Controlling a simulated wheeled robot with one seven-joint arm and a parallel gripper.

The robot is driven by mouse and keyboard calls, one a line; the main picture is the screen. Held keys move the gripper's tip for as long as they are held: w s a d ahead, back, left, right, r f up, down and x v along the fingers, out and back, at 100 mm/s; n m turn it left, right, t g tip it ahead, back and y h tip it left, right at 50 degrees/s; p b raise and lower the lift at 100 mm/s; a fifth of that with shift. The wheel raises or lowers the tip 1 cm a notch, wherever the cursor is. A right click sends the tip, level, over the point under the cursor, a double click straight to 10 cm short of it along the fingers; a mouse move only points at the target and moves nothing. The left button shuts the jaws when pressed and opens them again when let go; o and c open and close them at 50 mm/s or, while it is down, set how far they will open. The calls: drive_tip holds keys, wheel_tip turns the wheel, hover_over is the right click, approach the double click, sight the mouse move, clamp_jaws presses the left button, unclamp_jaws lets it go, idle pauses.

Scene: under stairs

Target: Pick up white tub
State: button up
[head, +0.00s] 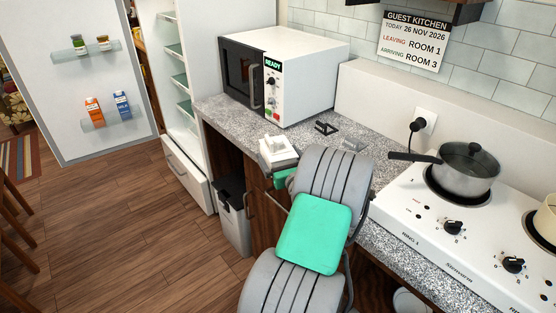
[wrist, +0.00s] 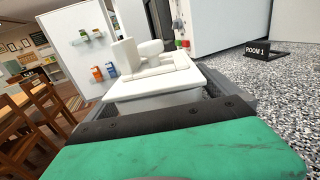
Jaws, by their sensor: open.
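A cream-white round vessel (head: 547,222) on the hob is cut off by the right edge of the head view. A pale round thing (head: 410,301) shows low under the counter, also cut off. My arm hides part of the counter and cabinet.
A white microwave (head: 283,75) stands at the back of the speckled counter (head: 378,137). A black ROOM 1 card (wrist: 264,50) lies near it. A lidded saucepan (head: 466,172) sits on the hob, handle left. The fridge (head: 75,75) is open; a bin (head: 233,215) stands below.

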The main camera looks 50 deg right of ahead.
drive_tip(key=shift+w+d, duration=0.25)
drive_tip(key=shift+w, duration=0.2)
drive_tip(key=shift+c, duration=0.6)
drive_tip(key=c, duration=1.6)
drive_tip(key=shift+r, duration=0.1)
drive_tip(key=shift+c, duration=0.5)
drive_tip(key=shift+r, duration=0.15)
